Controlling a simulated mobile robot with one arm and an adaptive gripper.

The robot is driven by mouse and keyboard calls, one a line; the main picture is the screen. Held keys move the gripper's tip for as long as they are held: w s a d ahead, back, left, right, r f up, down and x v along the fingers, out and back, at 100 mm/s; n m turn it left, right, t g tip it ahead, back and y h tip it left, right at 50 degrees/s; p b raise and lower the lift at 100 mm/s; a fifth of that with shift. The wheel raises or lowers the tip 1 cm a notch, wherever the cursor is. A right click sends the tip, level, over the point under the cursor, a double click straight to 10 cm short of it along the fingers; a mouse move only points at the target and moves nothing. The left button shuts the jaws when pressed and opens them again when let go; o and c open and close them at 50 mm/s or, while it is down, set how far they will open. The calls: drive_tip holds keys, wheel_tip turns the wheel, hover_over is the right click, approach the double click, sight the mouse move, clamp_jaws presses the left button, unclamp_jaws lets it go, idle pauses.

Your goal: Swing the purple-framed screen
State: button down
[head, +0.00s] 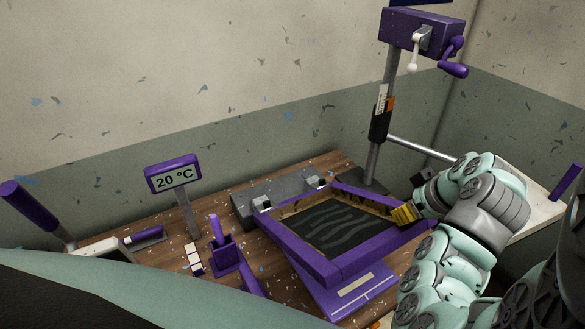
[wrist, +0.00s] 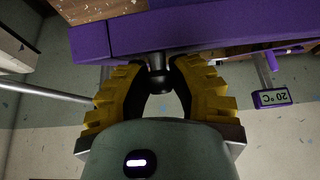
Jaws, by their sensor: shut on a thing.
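The purple-framed screen (head: 378,250) is on the wooden bench, with dark mesh and grey wavy lines inside its frame. Its back edge is at the grey hinge block (head: 275,198). It looks low and near flat; its exact tilt is hard to tell. My gripper (head: 405,214) is at the frame's right corner in the head view. In the wrist view, the yellow fingers of my gripper (wrist: 157,74) are closed around a dark knob (wrist: 156,60) on the purple frame (wrist: 190,30). The finger contact is partly hidden in the head view.
A purple "20 °C" display (head: 173,174) stands at left. Purple holders (head: 225,255) stand left of the screen. A grey post (head: 385,120) with a purple crank box (head: 425,32) rises behind. A purple board (head: 350,292) lies below the frame's front. Open air is above the screen.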

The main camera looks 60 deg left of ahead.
sight(418, 231)
drive_tip(key=c, duration=1.7)
unclamp_jaws()
drive_tip(key=shift+d+f+b, duration=0.5)
drive_tip(key=shift+d+f, duration=0.25)
drive_tip(key=shift+f, duration=0.25)
drive_tip(key=shift+d+f+b, duration=0.5)
drive_tip(key=shift+d+f, duration=0.25)
drive_tip(key=shift+f, duration=0.2)
drive_tip(key=d+f+b, duration=0.1)
drive_tip(key=f+b, duration=0.2)
drive_tip(key=f, duration=0.1)
drive_tip(key=d+f+b, duration=0.1)
drive_tip(key=f+b, duration=0.2)
drive_tip(key=d+f+b, duration=0.1)
drive_tip(key=f+b, duration=0.3)
drive_tip(key=shift+s+d+f, duration=0.2)
drive_tip(key=shift+d+f, duration=0.05)
drive_tip(key=shift+f, duration=0.05)
clamp_jaws()
